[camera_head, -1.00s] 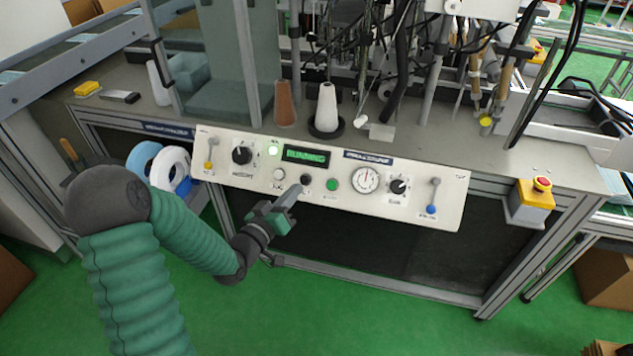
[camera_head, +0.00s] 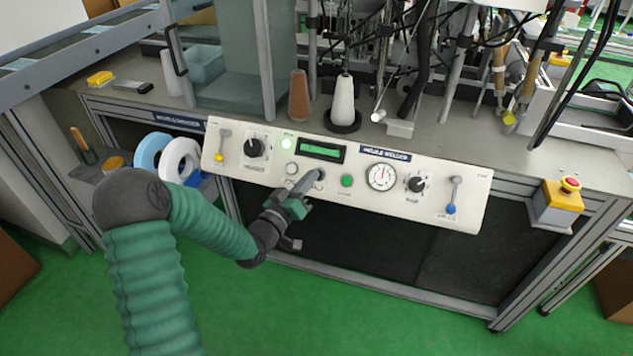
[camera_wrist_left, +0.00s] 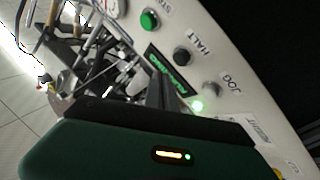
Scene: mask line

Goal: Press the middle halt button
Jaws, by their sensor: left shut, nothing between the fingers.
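The dark round halt button (camera_head: 320,174) is the middle of three buttons on the white control panel, between a pale grey button (camera_head: 292,168) and a green button (camera_head: 346,181). My left gripper (camera_head: 311,178) is shut and empty, its tip just beside and partly over the halt button's lower left. I cannot tell whether they touch. In the left wrist view, the halt button (camera_wrist_left: 182,56) shows under its HALT label, right of the dark fingers (camera_wrist_left: 161,88). The jog button (camera_wrist_left: 212,88) and green button (camera_wrist_left: 149,20) flank it. My right gripper is not in view.
The panel (camera_head: 465,215) also carries a display (camera_head: 320,151), a lit green lamp (camera_head: 287,143), knobs (camera_head: 255,147), a gauge (camera_head: 381,177) and levers (camera_head: 453,195). A red-topped yellow emergency stop box (camera_head: 562,200) stands at the right. Open floor lies in front.

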